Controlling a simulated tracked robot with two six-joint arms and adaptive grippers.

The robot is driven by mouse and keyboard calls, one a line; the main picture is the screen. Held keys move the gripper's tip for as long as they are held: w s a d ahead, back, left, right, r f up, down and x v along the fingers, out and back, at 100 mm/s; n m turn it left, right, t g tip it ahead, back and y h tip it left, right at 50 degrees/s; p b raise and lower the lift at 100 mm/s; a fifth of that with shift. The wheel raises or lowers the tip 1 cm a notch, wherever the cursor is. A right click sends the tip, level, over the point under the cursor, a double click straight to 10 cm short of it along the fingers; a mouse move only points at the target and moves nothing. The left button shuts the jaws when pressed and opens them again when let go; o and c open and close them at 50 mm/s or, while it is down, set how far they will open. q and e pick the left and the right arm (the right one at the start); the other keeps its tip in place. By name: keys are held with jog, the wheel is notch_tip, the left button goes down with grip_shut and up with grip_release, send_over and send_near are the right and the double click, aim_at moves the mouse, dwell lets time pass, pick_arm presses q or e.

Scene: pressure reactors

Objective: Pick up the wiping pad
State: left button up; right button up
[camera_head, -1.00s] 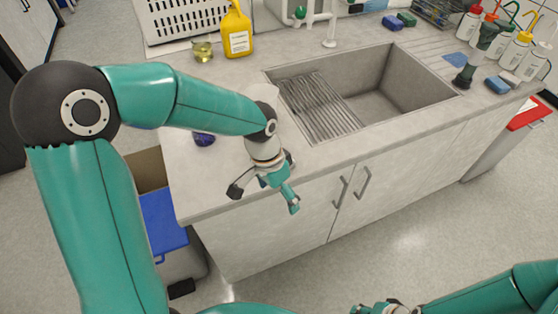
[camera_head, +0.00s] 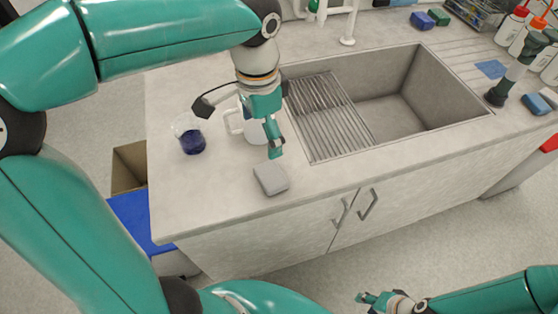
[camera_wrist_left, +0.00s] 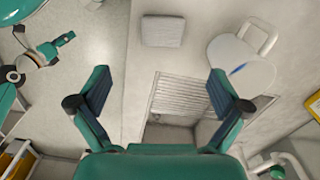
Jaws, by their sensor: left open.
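A grey, flat, block-shaped wiping pad (camera_head: 270,179) lies on the countertop near its front edge, left of the sink. It also shows at the top of the left wrist view (camera_wrist_left: 162,31), beyond the fingertips. My left gripper (camera_head: 238,130) is open, with its fingers spread wide and nothing between them. In the head view it appears just behind the pad, in front of a white jug (camera_head: 255,131). In the left wrist view the open fingers (camera_wrist_left: 158,85) are apart from the pad. My right gripper (camera_head: 380,299) is low, in front of the cabinet, small and unclear.
The white jug also shows in the left wrist view (camera_wrist_left: 240,62), near one finger. A beaker of dark blue liquid (camera_head: 190,135) stands left of it. The sink (camera_head: 415,100) with its ribbed rack (camera_head: 326,115) is to the right. Counter around the pad is clear.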

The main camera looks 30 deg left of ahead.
pick_arm(q)
send_over(266, 177)
notch_tip(266, 177, down, 11)
jog(key=shift+d+f+b, duration=0.1)
jog(key=shift+b, duration=0.3)
jog(key=shift+f, duration=2.8)
jog(key=shift+c, duration=0.3)
jog(key=c, duration=0.5)
